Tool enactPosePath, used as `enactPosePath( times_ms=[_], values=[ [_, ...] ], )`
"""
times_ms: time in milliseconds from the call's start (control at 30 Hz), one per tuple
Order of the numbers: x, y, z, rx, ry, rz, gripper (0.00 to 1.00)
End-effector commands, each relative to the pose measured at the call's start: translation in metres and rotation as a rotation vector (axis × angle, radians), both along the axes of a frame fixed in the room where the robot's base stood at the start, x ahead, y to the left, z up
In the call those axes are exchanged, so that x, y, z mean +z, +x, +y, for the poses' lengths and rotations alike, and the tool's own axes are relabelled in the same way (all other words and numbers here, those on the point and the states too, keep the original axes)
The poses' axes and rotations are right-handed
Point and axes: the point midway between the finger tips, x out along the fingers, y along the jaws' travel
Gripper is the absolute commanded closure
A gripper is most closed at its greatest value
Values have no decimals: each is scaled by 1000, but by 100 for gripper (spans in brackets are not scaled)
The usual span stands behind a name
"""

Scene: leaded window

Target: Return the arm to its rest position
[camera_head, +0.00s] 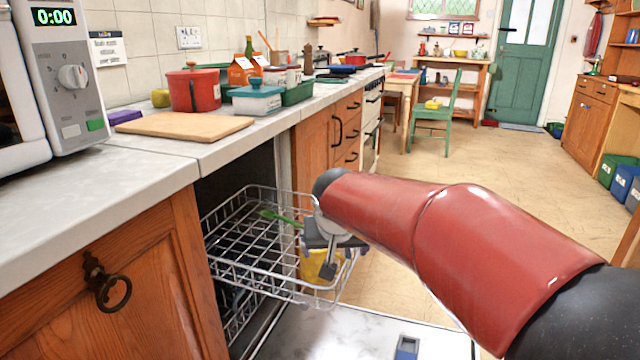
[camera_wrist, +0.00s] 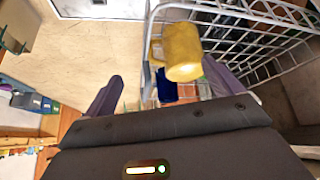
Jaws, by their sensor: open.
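My red arm (camera_head: 440,225) reaches from the lower right of the head view toward the dishwasher rack. My gripper (camera_head: 335,245) is at the right end of the wire rack, partly hidden by its own wrist. In the wrist view my gripper (camera_wrist: 165,95) shows its two fingers wide apart, with nothing held. A yellow mug (camera_wrist: 182,52) is in the rack just beyond the fingers; in the head view the yellow mug (camera_head: 318,266) shows below my gripper. I cannot tell whether a finger touches the rack.
The pulled-out wire rack (camera_head: 225,215) holds a green utensil (camera_head: 280,218). The open dishwasher door (camera_head: 350,335) lies below it. The counter (camera_head: 80,200) runs along the left with a microwave (camera_head: 60,80), cutting board (camera_head: 183,126) and red pot (camera_head: 193,90).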

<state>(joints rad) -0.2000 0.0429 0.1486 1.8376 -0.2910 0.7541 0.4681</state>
Motion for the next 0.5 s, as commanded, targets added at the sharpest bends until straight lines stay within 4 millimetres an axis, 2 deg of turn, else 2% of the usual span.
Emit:
enactPosePath(
  times_ms=[33,200,300,400,500],
  values=[
    [9,-24,-21,-14,-9,-2,7],
    [14,-109,-78,-35,-23,25,7],
    [7,-159,-102,-43,-17,40,7],
    [-5,-202,-118,-46,-2,53,7],
    [-18,-234,-126,-41,12,59,7]
  ],
)
